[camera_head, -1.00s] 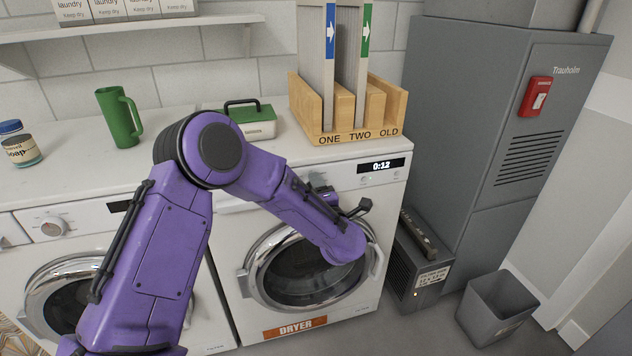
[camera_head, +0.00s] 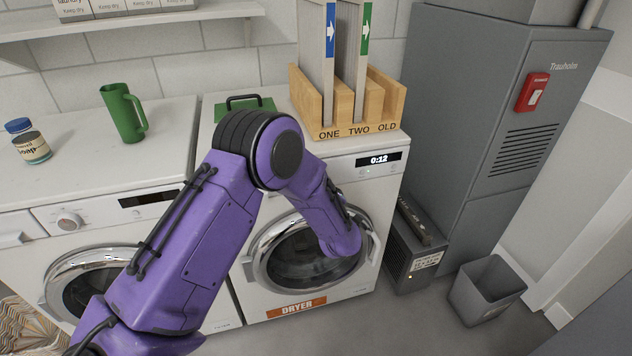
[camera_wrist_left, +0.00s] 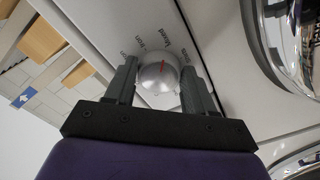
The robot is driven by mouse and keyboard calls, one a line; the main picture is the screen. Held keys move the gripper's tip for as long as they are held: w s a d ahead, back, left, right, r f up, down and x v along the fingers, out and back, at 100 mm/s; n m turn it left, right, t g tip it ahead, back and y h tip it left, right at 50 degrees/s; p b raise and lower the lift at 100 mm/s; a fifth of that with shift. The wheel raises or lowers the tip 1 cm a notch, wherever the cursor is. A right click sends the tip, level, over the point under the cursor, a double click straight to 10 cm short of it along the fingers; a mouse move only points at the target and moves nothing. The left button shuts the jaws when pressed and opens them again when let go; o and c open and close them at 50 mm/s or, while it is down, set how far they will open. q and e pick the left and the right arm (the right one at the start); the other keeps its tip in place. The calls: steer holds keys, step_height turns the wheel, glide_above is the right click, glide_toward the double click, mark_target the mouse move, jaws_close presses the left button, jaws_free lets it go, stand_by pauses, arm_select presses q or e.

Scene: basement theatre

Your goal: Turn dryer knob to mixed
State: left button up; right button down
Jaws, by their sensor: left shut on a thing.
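The dryer (camera_head: 349,294) is the white front-loader with an orange DRYER label, in the middle of the head view. Its silver round knob (camera_wrist_left: 158,76) shows in the left wrist view, with a red mark pointing nearly straight up in the picture. Printed words ring the knob; one reads like "Mixed" and lies close to the line of the mark. My left gripper (camera_wrist_left: 159,84) has a dark finger on each side of the knob and is shut on it. In the head view my purple arm hides the knob and the gripper. My right gripper is not in view.
A green mug (camera_head: 122,113) and a jar (camera_head: 32,145) stand on the left washer. A grey heater (camera_head: 412,258) and bin (camera_head: 486,291) are at the right.

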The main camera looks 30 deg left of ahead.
arm_select(q)
steer(key=shift+f+m, duration=0.1)
steer(key=shift+m, duration=0.3)
steer(key=o, duration=1)
steer(key=v, duration=1)
steer(key=shift+s+d, duration=0.2)
steer(key=shift+s, duration=0.05)
